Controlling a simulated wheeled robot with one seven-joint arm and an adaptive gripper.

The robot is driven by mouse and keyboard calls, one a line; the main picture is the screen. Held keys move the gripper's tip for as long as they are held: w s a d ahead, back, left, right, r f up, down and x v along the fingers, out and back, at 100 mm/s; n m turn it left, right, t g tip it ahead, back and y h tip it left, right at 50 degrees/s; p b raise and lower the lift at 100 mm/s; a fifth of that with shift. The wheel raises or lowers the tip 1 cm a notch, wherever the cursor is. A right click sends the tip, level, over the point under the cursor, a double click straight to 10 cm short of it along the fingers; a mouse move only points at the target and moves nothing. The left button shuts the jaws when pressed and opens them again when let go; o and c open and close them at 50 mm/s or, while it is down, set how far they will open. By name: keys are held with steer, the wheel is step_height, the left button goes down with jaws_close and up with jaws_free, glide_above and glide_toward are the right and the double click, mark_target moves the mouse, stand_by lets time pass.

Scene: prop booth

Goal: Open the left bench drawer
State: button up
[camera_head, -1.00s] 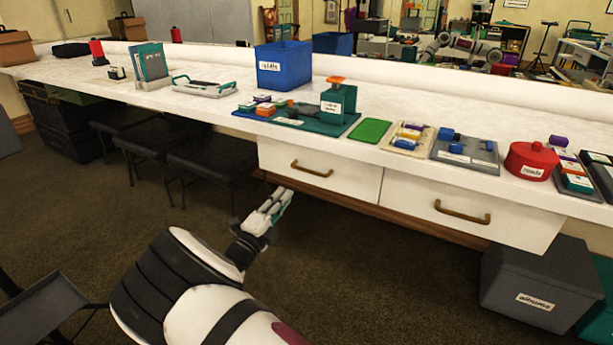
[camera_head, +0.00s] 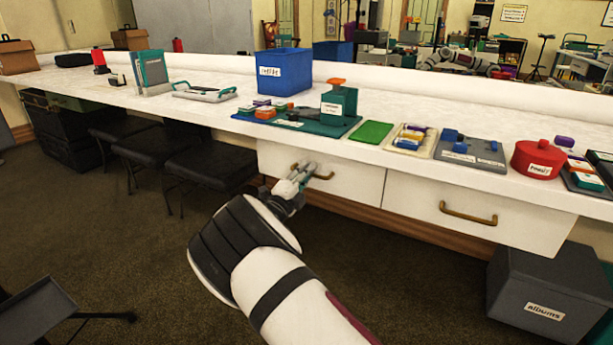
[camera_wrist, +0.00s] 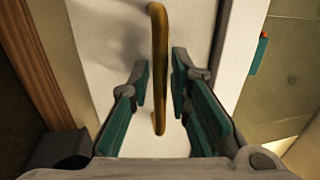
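The left bench drawer (camera_head: 354,184) has a white front and looks closed under the worktop. Its brass bar handle (camera_head: 323,177) is partly hidden by my gripper (camera_head: 302,169) in the head view. In the wrist view the drawer front (camera_wrist: 110,45) fills the middle, and the handle (camera_wrist: 158,55) runs up the picture. My gripper (camera_wrist: 160,85) is open, with one teal-padded finger on each side of the handle. Small gaps show between the fingers and the bar.
A second white drawer (camera_head: 420,213) with its own brass handle is to the right. A grey albums box (camera_head: 540,285) stands on the floor below it. Black stools (camera_head: 205,165) stand left of the drawer. The worktop above holds a blue bin (camera_head: 284,72) and several small items.

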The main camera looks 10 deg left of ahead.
steer(key=shift+c, duration=0.3)
jaws_close()
steer(key=r+p+v, duration=0.2)
steer(key=p+v, duration=0.3)
steer(key=v, duration=0.5)
steer(key=r+p+v, duration=0.2)
steer(key=p+v, duration=0.3)
steer(key=v, duration=0.5)
steer(key=shift+s+a, duration=0.15)
steer(key=shift+s, duration=0.5)
steer(key=shift+f, duration=0.1)
steer(key=shift+o, duration=0.3)
jaws_free()
